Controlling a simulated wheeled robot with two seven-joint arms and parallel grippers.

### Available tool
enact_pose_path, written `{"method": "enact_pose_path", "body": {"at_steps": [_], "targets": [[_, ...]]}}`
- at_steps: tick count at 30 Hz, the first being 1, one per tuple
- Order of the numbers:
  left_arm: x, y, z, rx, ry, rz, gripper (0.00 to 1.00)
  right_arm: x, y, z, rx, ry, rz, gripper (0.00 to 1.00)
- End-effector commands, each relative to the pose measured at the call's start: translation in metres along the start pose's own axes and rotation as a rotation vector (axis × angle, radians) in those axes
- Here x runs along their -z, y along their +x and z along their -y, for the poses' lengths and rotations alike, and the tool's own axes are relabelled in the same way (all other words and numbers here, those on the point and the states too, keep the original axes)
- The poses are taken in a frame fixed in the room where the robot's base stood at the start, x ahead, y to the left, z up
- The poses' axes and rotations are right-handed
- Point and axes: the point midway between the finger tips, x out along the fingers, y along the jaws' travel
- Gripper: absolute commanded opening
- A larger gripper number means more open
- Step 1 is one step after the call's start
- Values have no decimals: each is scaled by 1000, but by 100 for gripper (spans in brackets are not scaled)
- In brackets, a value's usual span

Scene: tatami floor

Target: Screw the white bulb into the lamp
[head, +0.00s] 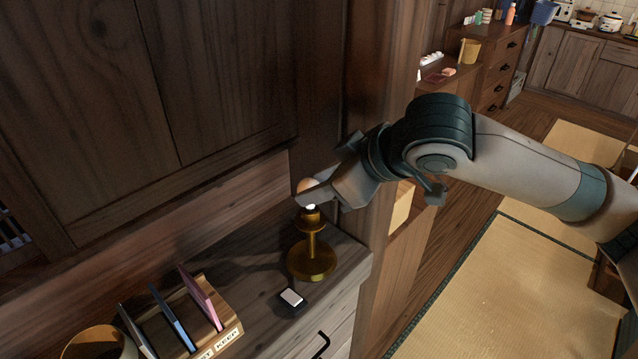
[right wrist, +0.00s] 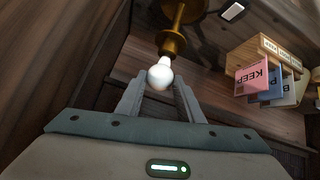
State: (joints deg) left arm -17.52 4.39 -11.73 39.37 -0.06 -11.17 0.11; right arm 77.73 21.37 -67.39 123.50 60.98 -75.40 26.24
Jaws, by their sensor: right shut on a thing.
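The white bulb (right wrist: 159,78) sits between the fingers of my right gripper (right wrist: 160,100) in the right wrist view, its narrow end toward the lamp's socket. In the head view the bulb (head: 306,185) is partly covered by the right gripper (head: 313,196), which is shut on it from the right. The brass lamp (head: 312,261) stands upright on the cabinet top, directly below the bulb, and also shows in the right wrist view (right wrist: 172,44). Bulb and socket look in line; I cannot tell how far the base is in. My left gripper is not in view.
A small black block with a white top (head: 291,298) lies in front of the lamp. A wooden rack (head: 226,337) with upright coloured panels stands at front left, and a round tan container (head: 98,343) beside it. A dark wooden post (head: 384,130) rises close behind my right wrist.

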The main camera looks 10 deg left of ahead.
Motion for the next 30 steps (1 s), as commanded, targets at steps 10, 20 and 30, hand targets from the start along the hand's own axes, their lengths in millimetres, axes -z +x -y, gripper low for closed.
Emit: {"method": "enact_pose_path", "body": {"at_steps": [10,20,30], "targets": [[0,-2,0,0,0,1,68,-2,2,1,1,1,1,21],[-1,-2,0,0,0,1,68,-2,2,0,0,0,0,56],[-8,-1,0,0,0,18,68,-2,2,0,0,0,0,56]]}}
